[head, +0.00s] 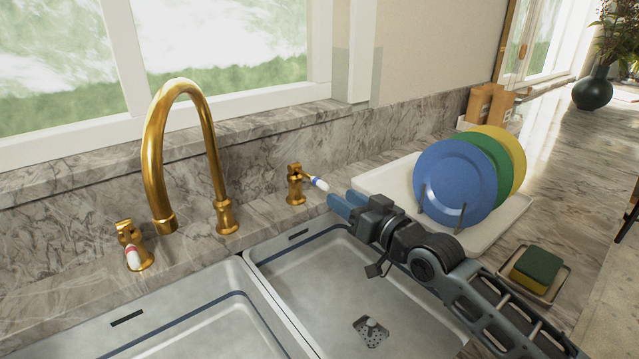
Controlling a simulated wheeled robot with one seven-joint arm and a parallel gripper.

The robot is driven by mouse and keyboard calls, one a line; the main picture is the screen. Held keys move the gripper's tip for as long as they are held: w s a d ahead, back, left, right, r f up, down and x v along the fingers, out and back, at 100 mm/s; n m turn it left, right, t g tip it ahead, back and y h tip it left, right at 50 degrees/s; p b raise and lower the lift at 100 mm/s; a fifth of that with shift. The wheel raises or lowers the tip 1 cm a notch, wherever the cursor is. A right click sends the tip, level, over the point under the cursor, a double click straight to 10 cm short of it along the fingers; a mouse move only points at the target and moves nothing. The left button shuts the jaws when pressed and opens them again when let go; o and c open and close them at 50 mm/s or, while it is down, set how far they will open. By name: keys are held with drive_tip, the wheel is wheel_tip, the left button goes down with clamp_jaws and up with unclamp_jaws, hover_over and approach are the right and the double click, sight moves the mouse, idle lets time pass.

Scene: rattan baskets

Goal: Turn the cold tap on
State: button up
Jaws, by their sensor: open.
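The cold tap (296,186) is a brass valve with a white lever (319,184) marked with a blue band. It stands behind the right sink basin, and its lever points right toward my gripper. My gripper (340,203) is open, with blue fingers, just right of and slightly below the lever tip. In the picture the fingertips are very close to the lever; I cannot tell whether they touch it. A second brass tap (132,247) with a red-banded white lever stands at the left. The tall curved brass spout (166,150) rises between the taps.
The right sink basin (310,290) lies below my arm, with the left basin (215,335) beside it. A white drying tray (395,180) holds blue, green and yellow plates (455,180) close behind my gripper. A sponge (536,268) sits at the right. The window wall rises behind.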

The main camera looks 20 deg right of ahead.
sight(328, 189)
drive_tip(key=shift+p+x, duration=1.05)
drive_tip(key=shift+x, duration=2.65)
drive_tip(key=shift+c, duration=0.4)
clamp_jaws()
